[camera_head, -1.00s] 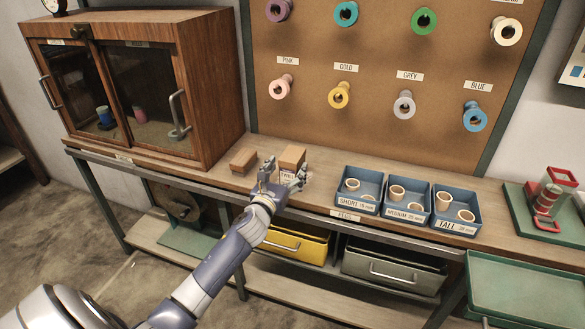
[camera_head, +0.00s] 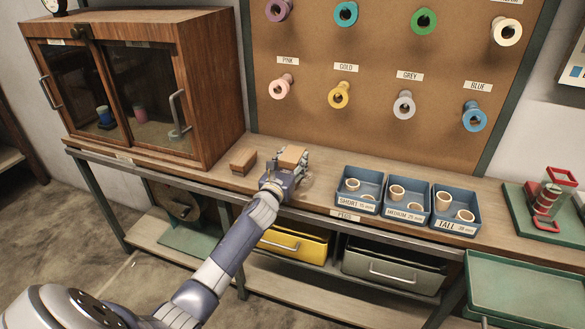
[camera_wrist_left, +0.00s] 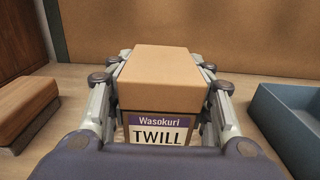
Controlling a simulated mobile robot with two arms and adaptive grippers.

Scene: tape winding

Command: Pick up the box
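A small tan cardboard box (camera_head: 292,155) with a label reading "Wasokuri TWILL" stands on the workbench (camera_head: 325,183). It fills the middle of the left wrist view (camera_wrist_left: 160,70), its label facing me. My left gripper (camera_head: 290,170) is at the box, with one finger along each side. In the left wrist view the gripper (camera_wrist_left: 161,85) has its fingers very close to the box sides; I cannot tell whether they press on it. The box's lower part is hidden by the gripper in the head view. My right gripper is not in view.
A brown wooden block (camera_head: 243,160) lies left of the box. Three blue trays (camera_head: 403,215) with rings stand to its right. A wooden cabinet (camera_head: 215,90) is at the left, and a pegboard (camera_head: 320,120) with colored tape rolls rises behind.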

